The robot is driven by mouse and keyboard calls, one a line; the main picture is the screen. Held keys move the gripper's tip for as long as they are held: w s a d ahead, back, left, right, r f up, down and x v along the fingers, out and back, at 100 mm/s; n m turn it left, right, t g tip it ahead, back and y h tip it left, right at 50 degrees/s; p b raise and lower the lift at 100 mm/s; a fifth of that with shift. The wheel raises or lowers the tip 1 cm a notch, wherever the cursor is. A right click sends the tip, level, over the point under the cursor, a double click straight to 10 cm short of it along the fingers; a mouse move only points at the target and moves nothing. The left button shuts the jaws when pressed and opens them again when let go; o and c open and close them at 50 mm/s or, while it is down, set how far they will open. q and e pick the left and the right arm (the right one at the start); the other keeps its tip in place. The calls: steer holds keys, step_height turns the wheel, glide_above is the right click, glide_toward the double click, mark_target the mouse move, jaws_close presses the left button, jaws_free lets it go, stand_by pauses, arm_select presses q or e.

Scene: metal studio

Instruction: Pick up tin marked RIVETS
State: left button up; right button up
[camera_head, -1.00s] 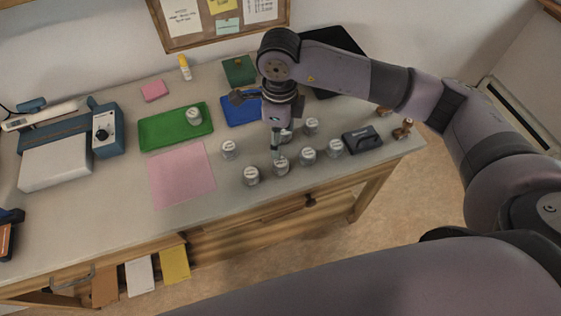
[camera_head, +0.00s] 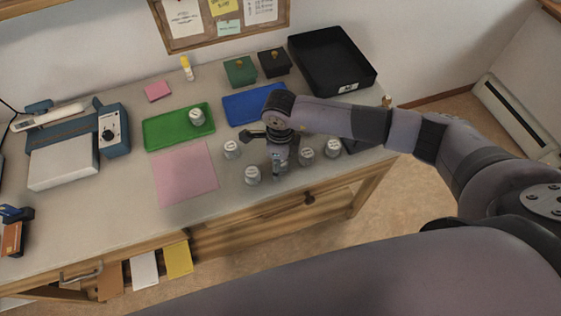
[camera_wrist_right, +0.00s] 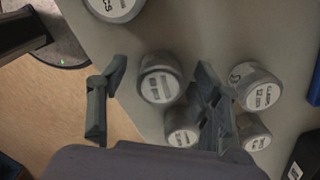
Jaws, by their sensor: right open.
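Several small grey tins with white lids stand on the table, including one (camera_head: 252,175) left of my right gripper and two (camera_head: 306,157) (camera_head: 332,149) to its right. My right gripper (camera_head: 279,172) points down among them, near the front edge. In the right wrist view, its open fingers (camera_wrist_right: 157,98) lie either side of a tin (camera_wrist_right: 158,78), with no clear grip on it. Another tin (camera_wrist_right: 262,86) is beyond the right finger. I cannot read RIVETS on any lid. My arm hides part of the group. My left gripper is not seen.
One tin (camera_head: 197,117) stands on the green tray (camera_head: 160,132). A pink sheet (camera_head: 185,174) lies left of the tins. A blue tray (camera_head: 240,107), two small boxes (camera_head: 240,70) (camera_head: 274,62) and a large black tray (camera_head: 320,60) are behind.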

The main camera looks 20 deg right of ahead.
steer(key=shift+c, duration=0.5)
steer(key=c, duration=1.2)
steer(key=shift+o, duration=0.2)
steer(key=shift+r, duration=0.1)
